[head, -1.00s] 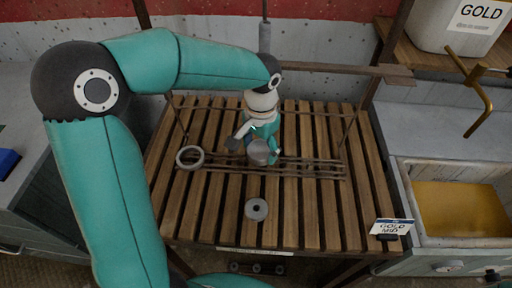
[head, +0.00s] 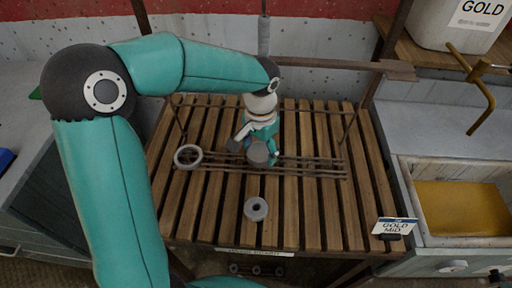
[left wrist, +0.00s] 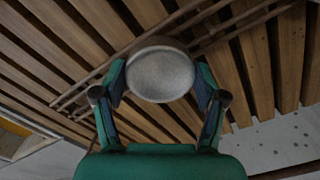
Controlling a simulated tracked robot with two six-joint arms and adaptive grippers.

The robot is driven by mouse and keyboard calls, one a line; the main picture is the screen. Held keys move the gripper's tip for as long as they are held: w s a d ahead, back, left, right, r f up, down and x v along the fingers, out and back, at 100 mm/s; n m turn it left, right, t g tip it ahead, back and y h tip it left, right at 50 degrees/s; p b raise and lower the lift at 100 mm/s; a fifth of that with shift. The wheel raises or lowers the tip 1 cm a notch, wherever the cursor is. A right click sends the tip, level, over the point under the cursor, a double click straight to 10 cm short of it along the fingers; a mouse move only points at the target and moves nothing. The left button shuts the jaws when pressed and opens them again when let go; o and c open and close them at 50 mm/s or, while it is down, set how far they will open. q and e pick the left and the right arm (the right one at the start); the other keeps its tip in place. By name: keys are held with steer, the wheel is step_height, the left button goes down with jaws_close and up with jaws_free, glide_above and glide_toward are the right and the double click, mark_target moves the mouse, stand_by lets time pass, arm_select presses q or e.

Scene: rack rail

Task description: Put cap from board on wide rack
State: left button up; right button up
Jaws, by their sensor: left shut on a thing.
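The cap is a round grey disc (head: 258,153) in my left gripper (head: 257,146), over the rails on the slatted wooden top. The left wrist view shows the cap (left wrist: 160,73) from its flat round face, between the two fingers of my left gripper (left wrist: 160,85). The thin metal rails (head: 310,168) run across the slats (head: 290,215); I cannot tell which part is named the wide rack. Whether the cap touches the rails is unclear. My right gripper is not in view.
A pale ring (head: 188,157) lies at the left end of the rails. A grey ring (head: 256,209) lies on the front slats. A GOLD MID sign (head: 393,228) stands at the right front corner. A gold-filled tray (head: 462,208) is at right. Uprights and a bar (head: 345,66) stand behind.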

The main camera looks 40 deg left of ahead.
arm_select(q)
steer(key=shift+f, duration=0.1)
steer(key=shift+f+b, duration=1.15)
steer(key=shift+f, duration=0.2)
steer(key=o, duration=1.2)
steer(key=shift+r, duration=0.1)
